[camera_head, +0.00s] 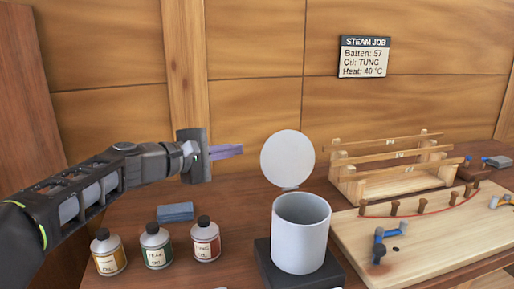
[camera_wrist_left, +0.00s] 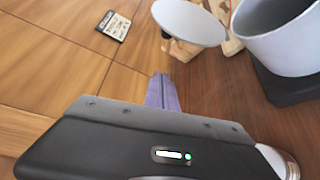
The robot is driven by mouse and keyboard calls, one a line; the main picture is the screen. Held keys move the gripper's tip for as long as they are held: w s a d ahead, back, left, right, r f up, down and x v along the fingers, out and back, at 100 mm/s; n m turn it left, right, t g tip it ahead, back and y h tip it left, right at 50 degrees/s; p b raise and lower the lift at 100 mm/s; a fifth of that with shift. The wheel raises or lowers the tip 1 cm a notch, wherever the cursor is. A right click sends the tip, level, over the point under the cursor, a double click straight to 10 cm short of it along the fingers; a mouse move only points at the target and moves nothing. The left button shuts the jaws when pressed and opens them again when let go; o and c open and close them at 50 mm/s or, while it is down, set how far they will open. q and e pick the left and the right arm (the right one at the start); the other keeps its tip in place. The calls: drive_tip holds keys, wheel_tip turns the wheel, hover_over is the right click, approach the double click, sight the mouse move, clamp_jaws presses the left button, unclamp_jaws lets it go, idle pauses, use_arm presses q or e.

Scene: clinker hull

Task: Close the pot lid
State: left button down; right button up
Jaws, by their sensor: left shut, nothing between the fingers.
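The pot (camera_head: 300,238) is a pale grey cylinder on a dark square base (camera_head: 330,272) on the wooden bench. Its round lid (camera_head: 288,158) stands open, upright at the pot's back rim. In the left wrist view the lid (camera_wrist_left: 190,22) is at the top and the pot (camera_wrist_left: 285,42) at the upper right. My left gripper (camera_head: 240,151) is shut and empty, in the air to the left of the lid and apart from it. Its purple fingers (camera_wrist_left: 162,92) lie together in the wrist view. My right gripper is not in view.
Oil bottles (camera_head: 155,248) and a blue block (camera_head: 175,212) stand left of the pot. A wooden rack (camera_head: 385,172) and a board with pegs (camera_head: 430,235) are on the right. A sign (camera_head: 363,57) hangs on the back wall.

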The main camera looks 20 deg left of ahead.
sight(269, 146)
use_arm(q)
drive_tip(key=w+d+p, duration=0.1)
drive_tip(key=w+d, duration=0.2)
drive_tip(key=w+d+p, duration=0.1)
drive_tip(key=w+d, duration=0.2)
drive_tip(key=shift+d+f, duration=0.2)
drive_tip(key=shift+d, duration=0.15)
drive_tip(key=shift+s+d, duration=0.15)
drive_tip(key=shift+d, duration=0.1)
